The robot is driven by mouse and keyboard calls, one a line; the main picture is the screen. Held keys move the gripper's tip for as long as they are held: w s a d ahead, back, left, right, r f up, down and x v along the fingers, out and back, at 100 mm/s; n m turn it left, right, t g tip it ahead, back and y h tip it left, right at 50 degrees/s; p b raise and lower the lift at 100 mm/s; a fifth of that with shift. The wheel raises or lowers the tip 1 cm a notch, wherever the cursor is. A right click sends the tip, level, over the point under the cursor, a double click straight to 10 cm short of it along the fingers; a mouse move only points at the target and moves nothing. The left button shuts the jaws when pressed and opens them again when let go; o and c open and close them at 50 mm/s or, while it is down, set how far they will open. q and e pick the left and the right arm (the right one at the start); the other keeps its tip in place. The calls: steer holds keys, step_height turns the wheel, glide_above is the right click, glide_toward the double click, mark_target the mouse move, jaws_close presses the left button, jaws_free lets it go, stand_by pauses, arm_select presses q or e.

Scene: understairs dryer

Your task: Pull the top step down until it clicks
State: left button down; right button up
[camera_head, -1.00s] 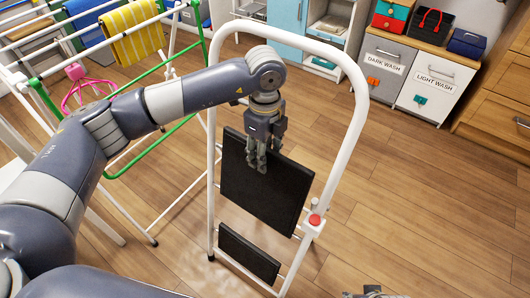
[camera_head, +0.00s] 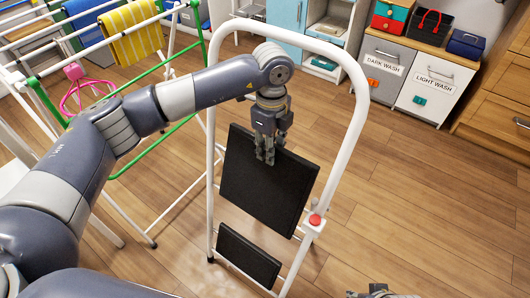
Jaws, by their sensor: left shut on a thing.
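A white-framed step stool (camera_head: 353,122) stands upright on the floor in the middle of the view. Its black top step (camera_head: 262,192) is steeply tilted within the frame. A smaller black lower step (camera_head: 248,255) is below it. A red button (camera_head: 315,220) sits on the frame's right side, beside the top step. My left gripper (camera_head: 265,158) is shut on the upper edge of the top step, its fingers pointing down. Only the tip of my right gripper (camera_head: 380,291) shows at the bottom edge; its jaw state is unclear.
Dark wash (camera_head: 384,66) and light wash (camera_head: 434,82) bins stand at the back right. The wooden floor right of the stool is clear.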

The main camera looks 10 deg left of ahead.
arm_select(q)
steer(key=w+d+f+b, duration=0.2)
steer(key=w+f, duration=0.1)
steer(key=w, duration=0.2)
steer(key=shift+f, duration=0.3)
steer(key=c, duration=2.4)
jaws_free()
steer(key=shift+w+d+f+b, duration=0.25)
steer(key=shift+w+f+b, duration=0.05)
steer(key=shift+w+f, duration=0.3)
steer(key=shift+w+d+f+b, duration=0.3)
steer(key=shift+w+f, duration=0.15)
steer(key=shift+w, duration=0.2)
steer(key=c, duration=2.3)
jaws_free()
steer(key=shift+w+d+f+b, duration=0.2)
steer(key=shift+w+f+b, duration=0.1)
steer(key=shift+w+f, duration=0.15)
steer(key=shift+o, duration=0.5)
steer(key=shift+w+d+f, duration=0.1)
steer(key=shift+w+f, duration=0.1)
steer(key=shift+w, duration=0.1)
arm_select(e)
steer(key=shift+t, duration=0.6)
steer(key=shift+w+r, duration=0.1)
steer(key=shift+r, duration=2.4)
arm_select(q)
steer(key=o, duration=0.8)
steer(key=shift+o, duration=0.2)
steer(key=shift+f, duration=0.1)
